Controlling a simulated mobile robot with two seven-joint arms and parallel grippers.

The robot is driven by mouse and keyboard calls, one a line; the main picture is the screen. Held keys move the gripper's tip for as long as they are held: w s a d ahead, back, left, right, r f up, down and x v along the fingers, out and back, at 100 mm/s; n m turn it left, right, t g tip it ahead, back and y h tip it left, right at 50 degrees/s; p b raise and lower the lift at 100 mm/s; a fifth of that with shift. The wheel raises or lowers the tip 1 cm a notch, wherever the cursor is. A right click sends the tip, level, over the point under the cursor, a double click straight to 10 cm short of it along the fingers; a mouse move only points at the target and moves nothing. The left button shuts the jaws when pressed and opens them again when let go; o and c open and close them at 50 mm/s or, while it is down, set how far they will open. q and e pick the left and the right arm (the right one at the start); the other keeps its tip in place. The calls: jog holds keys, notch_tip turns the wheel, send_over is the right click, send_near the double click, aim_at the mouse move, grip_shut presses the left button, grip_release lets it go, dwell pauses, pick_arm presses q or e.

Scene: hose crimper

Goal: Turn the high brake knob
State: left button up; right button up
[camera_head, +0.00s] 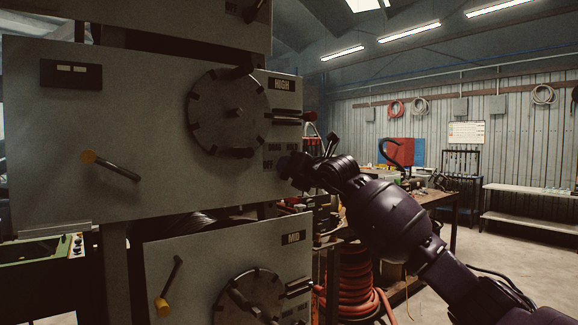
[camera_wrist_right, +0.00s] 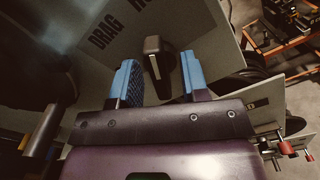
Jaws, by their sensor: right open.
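The grey HIGH panel (camera_head: 60,190) fills the upper left of the head view. It carries a large dark disc (camera_head: 225,95) with pegs around its rim. My right gripper (camera_head: 290,168) is at the panel's lower right, just below the disc's right side. In the right wrist view a dark knob (camera_wrist_right: 155,58) stands on a grey face beside the word DRAG and a partly hidden second word. My open right gripper (camera_wrist_right: 158,78) has one blue finger on each side of the knob, with visible gaps. The knob is not clearly visible in the head view. My left gripper is out of view.
A similar MID panel (camera_head: 185,250) is below. Red hose coils (camera_head: 355,275) and a cluttered workbench (camera_head: 440,198) are at the right, with open floor beyond.

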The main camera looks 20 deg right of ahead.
jog(key=shift+w+a, duration=0.15)
jog(key=shift+w, duration=0.2)
jog(key=c, duration=0.6)
jog(key=shift+f+n+b, duration=0.2)
jog(key=shift+n+b, duration=0.6)
jog(key=shift+b, duration=0.25)
jog(key=shift+n+b, duration=0.65)
jog(key=shift+n, duration=0.25)
jog(key=n+b, duration=0.1)
jog(key=n, duration=0.2)
jog(key=n+b, duration=0.1)
jog(key=n, duration=0.4)
jog(key=shift+r, duration=0.15)
jog(key=shift+n+b, duration=0.3)
